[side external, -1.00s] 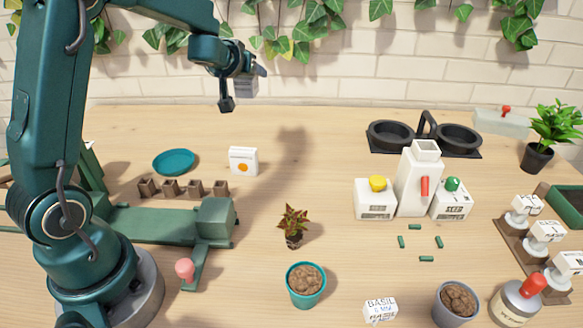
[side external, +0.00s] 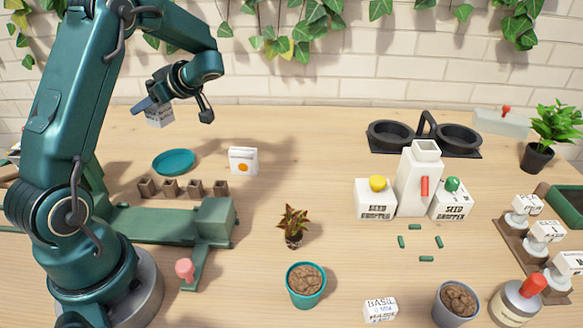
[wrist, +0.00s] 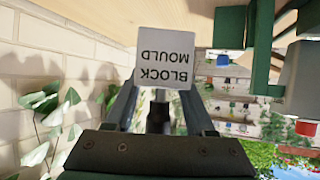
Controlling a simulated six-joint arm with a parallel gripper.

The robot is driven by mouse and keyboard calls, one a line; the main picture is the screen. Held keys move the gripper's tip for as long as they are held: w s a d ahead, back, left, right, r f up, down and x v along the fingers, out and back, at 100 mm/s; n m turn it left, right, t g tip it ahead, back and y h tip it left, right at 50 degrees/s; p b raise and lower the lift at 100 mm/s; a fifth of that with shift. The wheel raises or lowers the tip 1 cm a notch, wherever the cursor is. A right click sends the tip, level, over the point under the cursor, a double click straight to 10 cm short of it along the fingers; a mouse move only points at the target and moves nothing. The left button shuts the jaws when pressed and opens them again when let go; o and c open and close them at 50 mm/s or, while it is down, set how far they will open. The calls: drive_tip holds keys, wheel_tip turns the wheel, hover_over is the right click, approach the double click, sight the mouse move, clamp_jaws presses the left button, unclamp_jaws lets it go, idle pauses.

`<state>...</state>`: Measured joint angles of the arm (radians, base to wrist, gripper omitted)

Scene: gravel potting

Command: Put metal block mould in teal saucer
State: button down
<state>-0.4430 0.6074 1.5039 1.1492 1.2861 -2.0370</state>
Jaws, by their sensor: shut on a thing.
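The metal block mould (side external: 159,115) is a small grey block held in the air by my gripper (side external: 150,106), up and to the left of the teal saucer. In the wrist view the block mould (wrist: 163,57) shows a pale face with the upside-down words "BLOCK MOULD", between the two fingers of my gripper (wrist: 160,95). My gripper is shut on it. The teal saucer (side external: 174,161) lies flat and empty on the table at the left. The block appears well above the table and apart from the saucer.
Brown square pots (side external: 183,189) stand in a row just in front of the saucer, beside a green bench device (side external: 150,224). A white packet (side external: 243,160) stands right of the saucer. A small plant (side external: 294,225) stands mid-table.

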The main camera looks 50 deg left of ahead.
sight(167, 161)
wheel_tip(167, 161, down, 11)
drive_tip(key=shift+f, duration=0.15)
idle(0.4)
drive_tip(key=shift+f, duration=0.15)
drive_tip(key=shift+c, duration=1.2)
unclamp_jaws()
drive_tip(key=v, duration=1.1)
drive_tip(key=s+d+r+m+t+h, duration=0.3)
drive_tip(key=d+m, duration=0.4)
drive_tip(key=d, duration=0.1)
drive_tip(key=s+d+r+m+t+h, duration=0.2)
drive_tip(key=s+d+m+t+h, duration=0.1)
drive_tip(key=d+m, duration=0.5)
drive_tip(key=s+d+r+m+t+h, duration=0.3)
drive_tip(key=d+m+t+h, duration=0.1)
drive_tip(key=d+m, duration=0.3)
drive_tip(key=shift+d+r+m+h, duration=0.3)
drive_tip(key=shift+d+h, duration=0.3)
drive_tip(key=shift+d, duration=0.05)
